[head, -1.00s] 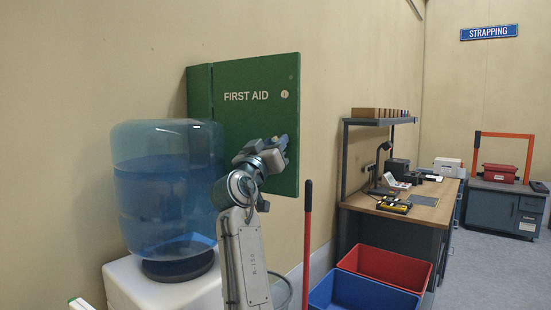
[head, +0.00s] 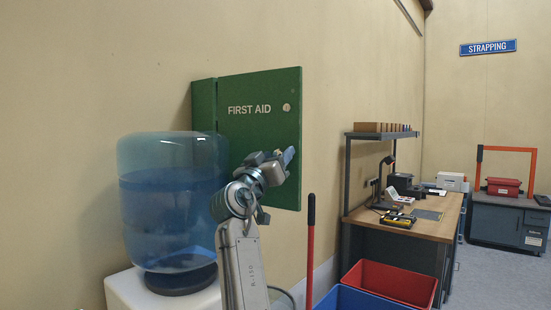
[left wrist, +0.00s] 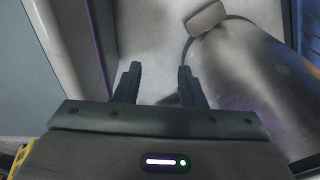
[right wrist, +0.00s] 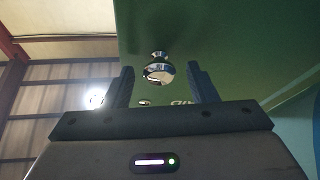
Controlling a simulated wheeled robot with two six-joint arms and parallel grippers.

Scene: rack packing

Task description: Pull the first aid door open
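The cabinet side (head: 203,110) shows left of the door. My right gripper (head: 289,156) is in front of the door, below the knob. In the right wrist view, the open fingers (right wrist: 162,86) show on either side of the knob (right wrist: 160,73), which appears beyond them and not gripped. My left gripper (left wrist: 157,84) is open and empty in the left wrist view, outside the head view.
A blue water bottle (head: 170,205) stands on a white dispenser (head: 150,293) left of my right arm. A red pole (head: 310,250) rises just right of it. A red bin (head: 392,283) and a blue bin (head: 355,298) sit before a workbench (head: 430,225). Bare wall lies right of the door.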

